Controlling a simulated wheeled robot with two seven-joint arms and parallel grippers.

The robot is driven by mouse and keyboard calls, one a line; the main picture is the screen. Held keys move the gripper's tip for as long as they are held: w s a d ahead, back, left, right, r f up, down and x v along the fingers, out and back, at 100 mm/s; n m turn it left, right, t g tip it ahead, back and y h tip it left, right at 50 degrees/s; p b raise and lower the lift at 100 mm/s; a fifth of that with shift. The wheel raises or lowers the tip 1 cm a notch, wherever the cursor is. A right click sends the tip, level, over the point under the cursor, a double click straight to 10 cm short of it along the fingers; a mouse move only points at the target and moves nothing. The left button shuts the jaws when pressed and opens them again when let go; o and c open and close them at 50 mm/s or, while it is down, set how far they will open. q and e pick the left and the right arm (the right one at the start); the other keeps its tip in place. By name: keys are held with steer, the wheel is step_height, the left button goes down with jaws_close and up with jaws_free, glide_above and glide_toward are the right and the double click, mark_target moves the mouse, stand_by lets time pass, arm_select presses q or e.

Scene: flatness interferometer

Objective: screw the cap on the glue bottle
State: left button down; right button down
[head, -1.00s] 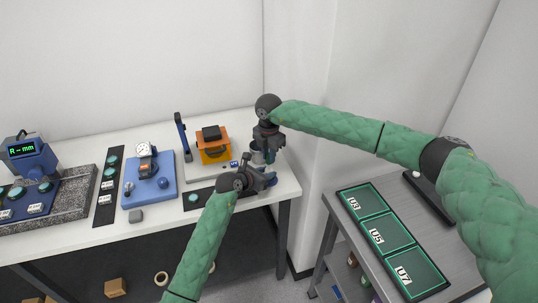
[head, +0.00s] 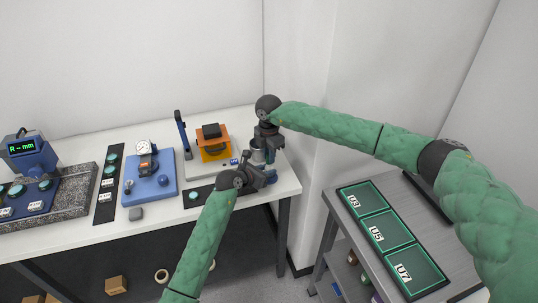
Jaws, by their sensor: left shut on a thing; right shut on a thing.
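My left gripper (head: 262,180) comes up from the lower part of the head view to the right end of the white table. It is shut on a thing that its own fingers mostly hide. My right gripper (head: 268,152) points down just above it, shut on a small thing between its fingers. The two grippers are very close together. The glue bottle and its cap are too small and covered to tell apart, so I cannot see whether they touch. A grey cylindrical thing (head: 257,157) shows beside the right gripper's fingers.
An orange device (head: 214,150) on a light base and a blue fixture with a dial gauge (head: 150,190) stand left of the grippers. A dark strip (head: 107,190) and a granite block (head: 75,206) lie further left. A grey side table (head: 452,270) holds a tray marked U3, U5, U7.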

steer(key=m, duration=0.5)
steer(key=shift+a+m, duration=0.1)
steer(key=shift+m, duration=0.3)
steer(key=m, duration=0.4)
steer(key=shift+a+m, duration=0.2)
steer(key=shift+m, duration=0.5)
steer(key=shift+w+a+r+m, duration=0.1)
steer(key=shift+a+r+m, duration=0.3)
steer(key=shift+a+m, duration=0.35)
steer(key=shift+d+f, duration=0.1)
steer(key=shift+d, duration=0.2)
steer(key=c, duration=2.2)
jaws_free()
